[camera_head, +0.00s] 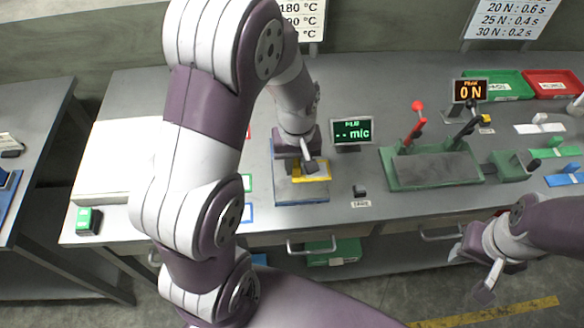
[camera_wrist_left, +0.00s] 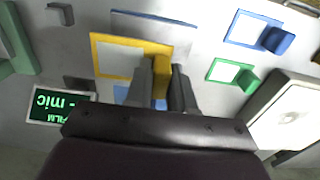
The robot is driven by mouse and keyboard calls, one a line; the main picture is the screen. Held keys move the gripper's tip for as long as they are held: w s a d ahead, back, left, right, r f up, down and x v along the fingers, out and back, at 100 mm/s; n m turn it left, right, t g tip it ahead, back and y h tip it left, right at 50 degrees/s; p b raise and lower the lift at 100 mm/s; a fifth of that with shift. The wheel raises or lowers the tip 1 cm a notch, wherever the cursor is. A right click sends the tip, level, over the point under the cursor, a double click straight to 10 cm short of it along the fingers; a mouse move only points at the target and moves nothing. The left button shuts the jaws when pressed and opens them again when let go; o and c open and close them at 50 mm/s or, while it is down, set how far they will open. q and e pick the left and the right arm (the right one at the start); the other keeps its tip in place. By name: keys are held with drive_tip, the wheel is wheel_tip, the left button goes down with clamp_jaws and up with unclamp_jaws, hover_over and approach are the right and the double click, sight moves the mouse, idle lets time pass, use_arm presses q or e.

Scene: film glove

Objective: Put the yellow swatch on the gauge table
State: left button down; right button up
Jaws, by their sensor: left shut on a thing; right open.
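The yellow swatch (camera_head: 318,177) is a yellow frame with a pale middle and an upright tab. It also shows in the left wrist view (camera_wrist_left: 103,68). My left gripper (camera_head: 308,166) is shut on its tab; the fingers also show in the left wrist view (camera_wrist_left: 162,88). The gauge table (camera_head: 300,197), grey and blue, is directly beneath the swatch. I cannot tell whether the swatch touches it. My left arm and gripper hide part of both. My right gripper (camera_head: 486,285) is open and empty, low at the right in front of the bench.
A film display (camera_head: 351,130) reading "-- mic" stands behind the gauge table. A green swatch (camera_wrist_left: 229,73) and a blue swatch (camera_wrist_left: 247,28) lie beside it. A green fixture with a red lever (camera_head: 415,115) stands to the right. A pale slab (camera_head: 110,160) lies at the left.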

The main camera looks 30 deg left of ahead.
sight(286, 178)
use_arm(q)
drive_tip(key=a+f, duration=0.1)
drive_tip(key=w+a, duration=0.1)
drive_tip(key=a+f, duration=0.1)
drive_tip(key=shift+w+a+f, duration=0.15)
drive_tip(key=shift+w+f, duration=0.2)
drive_tip(key=shift+f+p, duration=0.45)
drive_tip(key=shift+f, duration=1.4)
drive_tip(key=shift+s+f, duration=0.1)
drive_tip(key=shift+f, duration=0.05)
drive_tip(key=c, duration=1)
unclamp_jaws()
wheel_tip(286, 178, up, 12)
drive_tip(key=b, duration=0.1)
drive_tip(key=s+d+m, duration=0.1)
drive_tip(key=s+m, duration=0.1)
drive_tip(key=s, duration=0.1)
drive_tip(key=s+d+m+t, duration=0.1)
drive_tip(key=s+d+m, duration=0.1)
drive_tip(key=s, duration=0.1)
drive_tip(key=s+d+f+m, duration=0.1)
drive_tip(key=s+d+m, duration=0.1)
drive_tip(key=shift+s+d+m, duration=0.15)
drive_tip(key=shift+s+m, duration=0.15)
drive_tip(key=shift+s, duration=0.1)
